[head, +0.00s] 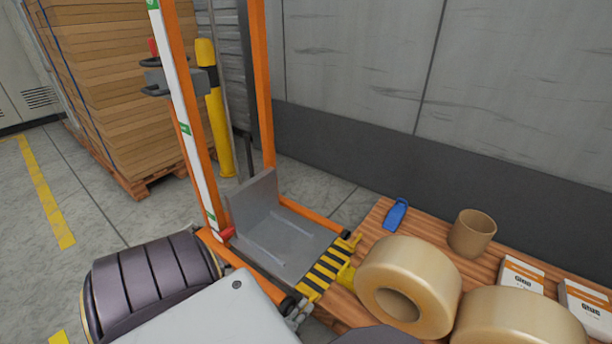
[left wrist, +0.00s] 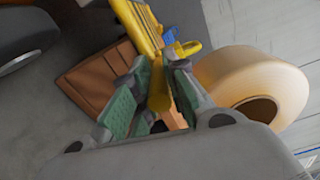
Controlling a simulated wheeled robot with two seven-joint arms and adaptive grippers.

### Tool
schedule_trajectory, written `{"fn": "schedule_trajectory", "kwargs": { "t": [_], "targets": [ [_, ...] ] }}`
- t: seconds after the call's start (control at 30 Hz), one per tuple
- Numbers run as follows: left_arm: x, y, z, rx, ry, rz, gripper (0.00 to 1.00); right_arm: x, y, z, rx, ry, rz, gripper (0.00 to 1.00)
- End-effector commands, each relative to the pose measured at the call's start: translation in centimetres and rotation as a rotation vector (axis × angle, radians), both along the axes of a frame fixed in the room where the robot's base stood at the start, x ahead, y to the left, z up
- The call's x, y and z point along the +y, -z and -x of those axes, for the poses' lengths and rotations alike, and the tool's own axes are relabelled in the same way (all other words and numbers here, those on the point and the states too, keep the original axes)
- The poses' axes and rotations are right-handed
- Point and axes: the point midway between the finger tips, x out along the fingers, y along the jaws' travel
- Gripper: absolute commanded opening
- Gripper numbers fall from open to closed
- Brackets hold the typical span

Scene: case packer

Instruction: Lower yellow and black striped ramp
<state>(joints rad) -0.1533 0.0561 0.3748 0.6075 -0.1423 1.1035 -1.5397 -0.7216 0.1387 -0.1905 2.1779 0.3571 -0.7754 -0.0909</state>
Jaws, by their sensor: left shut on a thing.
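The yellow and black striped ramp (head: 325,269) sits at the right edge of the grey lift platform (head: 290,243), beside the wooden table. A yellow handle-like part (head: 346,275) juts out on its table side. In the left wrist view the ramp (left wrist: 138,27) shows at the top, its yellow part running down between my fingers. My left gripper (left wrist: 160,68) is shut on this yellow part, green pads on either side. In the head view my left gripper (head: 298,317) is at the ramp's near end, partly hidden by my arm. The ramp's exact tilt is unclear. My right gripper is out of view.
Large tan tape rolls (head: 436,268), a brown cup-like roll (head: 472,233), a blue tool (head: 396,214) and white boxes (head: 521,275) crowd the wooden table (head: 372,222). Orange lift posts (head: 262,90) rise behind. Stacked cardboard (head: 110,80) stands at the left.

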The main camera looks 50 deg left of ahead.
Motion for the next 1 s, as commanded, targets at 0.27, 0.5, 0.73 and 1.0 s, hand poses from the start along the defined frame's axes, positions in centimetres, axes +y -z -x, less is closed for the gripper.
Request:
{"fn": "schedule_trajectory", "kwargs": {
  "t": [0.27, 0.5, 0.73, 1.0],
  "targets": [
    [0.14, 0.59, 0.02, 0.014, 0.002, -0.058, 0.0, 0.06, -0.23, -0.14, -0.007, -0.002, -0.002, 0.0],
    [0.14, 0.71, 0.04, 0.018, 0.002, -0.071, 0.0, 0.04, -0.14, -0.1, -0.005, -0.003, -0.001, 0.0],
    [0.12, 0.76, 0.06, 0.02, 0.003, -0.068, 0.0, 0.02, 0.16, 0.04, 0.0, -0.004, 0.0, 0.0],
    [0.08, 0.82, 0.11, 0.022, 0.002, -0.067, 0.38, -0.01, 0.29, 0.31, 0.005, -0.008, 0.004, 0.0]
  ]
}}
